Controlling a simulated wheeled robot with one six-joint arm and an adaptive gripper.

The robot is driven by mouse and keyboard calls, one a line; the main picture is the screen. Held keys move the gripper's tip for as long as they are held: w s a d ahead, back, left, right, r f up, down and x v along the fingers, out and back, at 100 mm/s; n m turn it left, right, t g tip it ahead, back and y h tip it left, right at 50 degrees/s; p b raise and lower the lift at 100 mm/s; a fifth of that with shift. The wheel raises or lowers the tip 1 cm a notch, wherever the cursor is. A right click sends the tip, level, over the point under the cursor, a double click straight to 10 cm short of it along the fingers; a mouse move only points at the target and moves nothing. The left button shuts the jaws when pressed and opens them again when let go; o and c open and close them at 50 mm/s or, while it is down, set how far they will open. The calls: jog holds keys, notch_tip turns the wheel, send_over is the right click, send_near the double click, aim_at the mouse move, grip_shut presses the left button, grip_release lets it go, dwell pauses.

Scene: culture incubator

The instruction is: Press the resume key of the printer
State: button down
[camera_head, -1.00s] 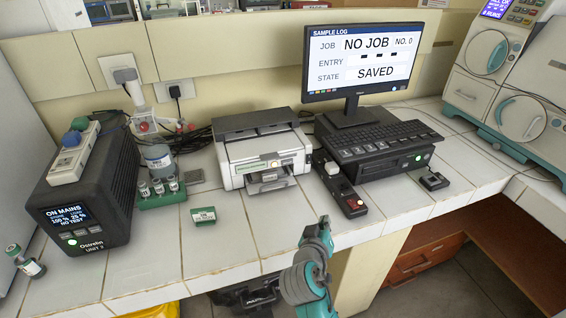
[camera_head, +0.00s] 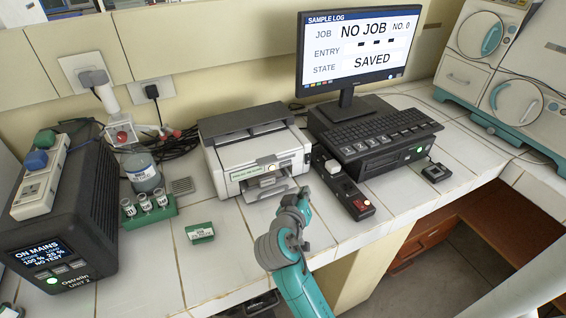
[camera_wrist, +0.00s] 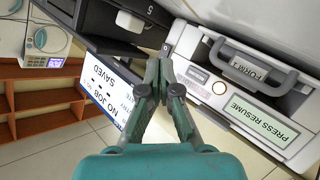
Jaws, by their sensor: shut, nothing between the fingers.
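The printer (camera_head: 256,150) is a white and grey box with a dark top, standing on the tiled bench. In the wrist view its front panel (camera_wrist: 212,72) is close. Its display (camera_wrist: 264,118) reads PRESS RESUME. A round pale key with a brownish ring (camera_wrist: 219,88), apparently the resume key, sits beside the display. A tray with a grey handle (camera_wrist: 262,62) bears the label FORM 1. My gripper (camera_head: 303,196) is shut and empty in front of the printer's lower right. In the wrist view its fingertips (camera_wrist: 165,62) are left of the key, apart from it.
A power strip with a red switch (camera_head: 352,196) lies right of the printer. A black computer (camera_head: 378,158) with keyboard and monitor (camera_head: 357,50) stands beyond. A green box (camera_head: 200,232) and vial rack (camera_head: 148,212) are left. A dark power unit (camera_head: 85,215) stands far left.

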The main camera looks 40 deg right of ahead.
send_near(291, 165)
jog(key=shift+s+d+f+x, duration=0.1)
jog(key=shift+s+x, duration=0.05)
jog(key=shift+x, duration=0.75)
jog(key=shift+s+d+f+x, duration=0.1)
jog(key=shift+s+x, duration=0.05)
jog(key=shift+x, duration=0.75)
jog(key=shift+s+x, duration=0.15)
jog(key=shift+x, duration=0.75)
jog(key=shift+w, duration=0.1)
jog(key=shift+w+d, duration=0.1)
jog(key=shift+w, duration=0.2)
jog(key=shift+w+d, duration=0.1)
jog(key=shift+w, duration=0.25)
jog(key=shift+s, duration=0.1)
dwell(0.4)
jog(key=shift+s+a, duration=0.2)
jog(key=shift+s, duration=0.45)
jog(key=shift+s, duration=0.1)
jog(key=shift+s+a, duration=0.25)
jog(key=shift+s, duration=0.5)
jog(key=shift+s+a, duration=0.2)
jog(key=shift+s, duration=0.6)
jog(key=shift+s+a, duration=0.25)
jog(key=shift+s, duration=0.5)
